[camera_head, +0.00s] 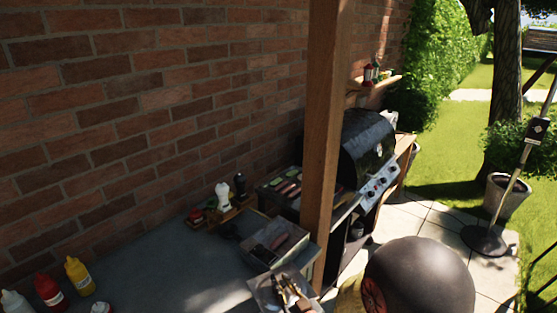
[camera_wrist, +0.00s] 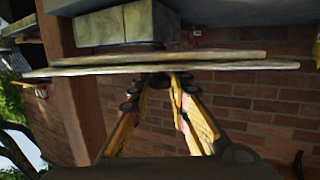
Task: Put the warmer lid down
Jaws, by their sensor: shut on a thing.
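In the wrist view my gripper (camera_wrist: 162,80) has its two yellow-sided fingers drawn together at the dark tips. The tips meet the underside of a long, thin, pale slab seen edge-on, which looks like the warmer lid (camera_wrist: 220,66). The grip point itself is partly hidden in dark shadow. A grey metal tray (camera_head: 301,238) with dark food inside stands on the table. A second tray (camera_head: 258,290) with tongs and food lies nearer, at the table's end.
The grey table (camera_head: 170,270) has bare room in its middle. Ketchup (camera_head: 48,289) and mustard (camera_head: 79,275) bottles stand front left. A wooden post (camera_head: 325,130) rises before the grill (camera_head: 366,150). A brick wall (camera_head: 150,110) runs behind.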

